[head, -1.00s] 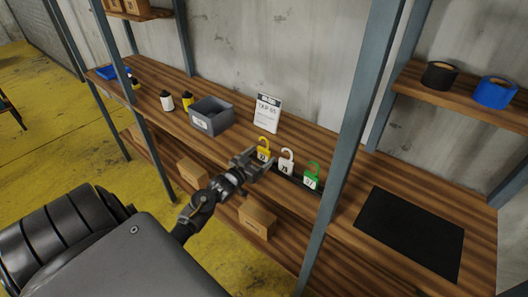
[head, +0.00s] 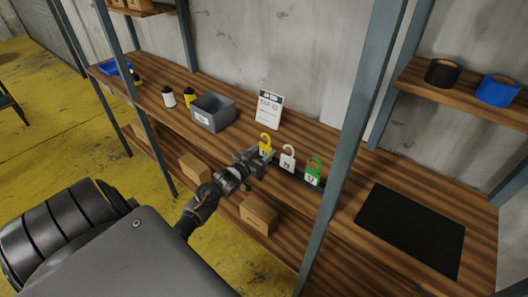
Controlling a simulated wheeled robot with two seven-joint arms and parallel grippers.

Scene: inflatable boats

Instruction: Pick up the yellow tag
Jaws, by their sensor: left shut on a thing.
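The yellow tag (head: 265,141) with a hooked top stands at the left end of a row on the wooden shelf. My left gripper (head: 260,158) is at its lower part, shut on it, and hides some of its front. A white tag (head: 288,158) and a green tag (head: 314,171) stand to its right, apart from the gripper. I cannot tell whether the yellow tag is off its dark holder. My right gripper is not in view.
A grey bin (head: 213,113) and a white sign (head: 268,109) stand behind the tags. A blue-grey post (head: 345,135) rises right of the green tag. A black mat (head: 411,228) lies at the right. Cardboard boxes (head: 258,214) sit on the lower shelf.

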